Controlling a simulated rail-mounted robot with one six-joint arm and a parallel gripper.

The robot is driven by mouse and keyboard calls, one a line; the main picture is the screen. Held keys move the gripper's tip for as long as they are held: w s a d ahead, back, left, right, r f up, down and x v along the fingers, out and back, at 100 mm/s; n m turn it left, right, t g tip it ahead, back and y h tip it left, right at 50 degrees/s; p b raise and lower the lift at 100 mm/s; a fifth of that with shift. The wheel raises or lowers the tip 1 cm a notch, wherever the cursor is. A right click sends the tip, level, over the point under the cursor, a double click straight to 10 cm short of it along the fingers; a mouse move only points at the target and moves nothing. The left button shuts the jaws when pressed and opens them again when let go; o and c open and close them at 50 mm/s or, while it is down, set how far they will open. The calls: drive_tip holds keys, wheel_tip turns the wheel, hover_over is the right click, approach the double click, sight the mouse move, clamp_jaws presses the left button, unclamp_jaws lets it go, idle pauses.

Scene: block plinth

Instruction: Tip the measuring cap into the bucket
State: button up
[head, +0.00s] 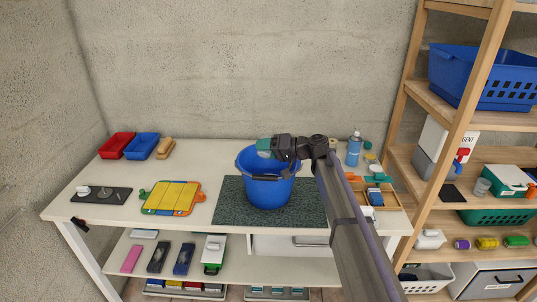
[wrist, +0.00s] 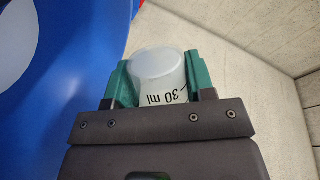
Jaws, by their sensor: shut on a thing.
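The blue bucket (head: 268,189) stands upright on a dark speckled mat (head: 230,207) in the middle of the table. My gripper (head: 266,146) is over the bucket's rim area in the head view. In the wrist view, its green fingers (wrist: 160,82) are shut on a translucent white measuring cap (wrist: 158,66) marked "30 ml". The bucket's blue wall (wrist: 60,70) fills the left of the wrist view, close beside the cap. The cap's contents cannot be made out. My gripper and arm hide part of the bucket's rim.
Red (head: 116,145) and blue (head: 142,146) trays and a yellow board (head: 172,197) lie to the left. A spray bottle (head: 354,148) and a wooden tray (head: 393,203) with small items are at the right. A loaded wooden shelf (head: 437,112) stands further right.

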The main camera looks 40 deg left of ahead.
drive_tip(key=shift+f, duration=0.2)
drive_tip(key=shift+r+n, duration=0.2)
drive_tip(key=shift+n, duration=0.2)
wheel_tip(320, 180, up, 3)
drive_tip(key=n+p, duration=0.1)
drive_tip(key=p, duration=0.2)
drive_tip(key=shift+t, duration=0.3)
drive_tip(key=f+n+b, duration=0.1)
drive_tip(key=s+f+n+b, duration=0.1)
drive_tip(key=f+b, duration=0.2)
drive_tip(key=shift+s+d+f+n+t+y, duration=0.25)
drive_tip(key=shift+d+f+n+t+y, duration=0.05)
drive_tip(key=shift+f+n+t, duration=0.1)
drive_tip(key=s+n, duration=0.1)
drive_tip(key=s+d+r+n, duration=0.1)
drive_tip(key=n, duration=0.1)
drive_tip(key=s+r+n+t+p, duration=0.1)
drive_tip(key=n, duration=0.1)
drive_tip(key=shift+s+d+y, duration=0.15)
drive_tip(key=shift+y, duration=0.25)
